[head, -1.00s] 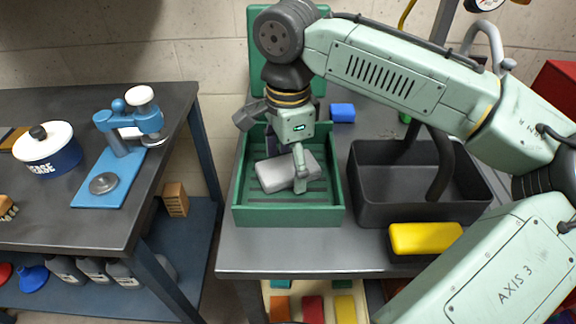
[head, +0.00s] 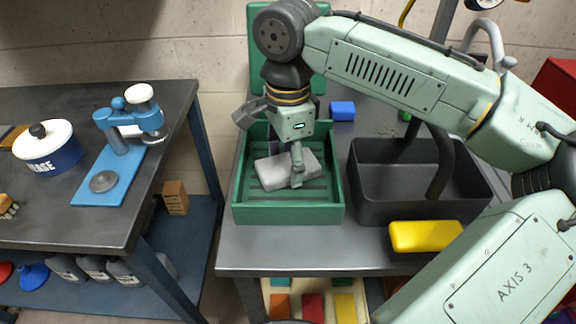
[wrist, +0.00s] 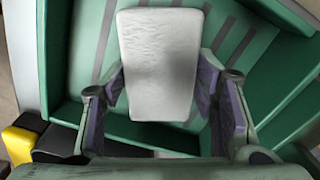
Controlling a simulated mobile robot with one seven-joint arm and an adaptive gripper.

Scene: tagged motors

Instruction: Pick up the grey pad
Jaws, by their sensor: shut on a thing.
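The grey pad (head: 272,171) is a light grey rounded block in the green tray (head: 287,215). My gripper (head: 285,172) reaches down into the tray from above, with its near finger in front of the pad. In the wrist view the pad (wrist: 158,62) lies between the two fingers of my gripper (wrist: 162,88), one on each long side. The gripper is shut on the pad. The pad is over the slatted tray floor; I cannot tell whether it touches the floor or is slightly raised.
A dark sink basin (head: 366,205) is right of the tray, with a yellow block (head: 425,236) at its front edge. A blue block (head: 342,111) sits behind the tray. The bench front (head: 290,250) is clear. A separate table (head: 60,210) stands left.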

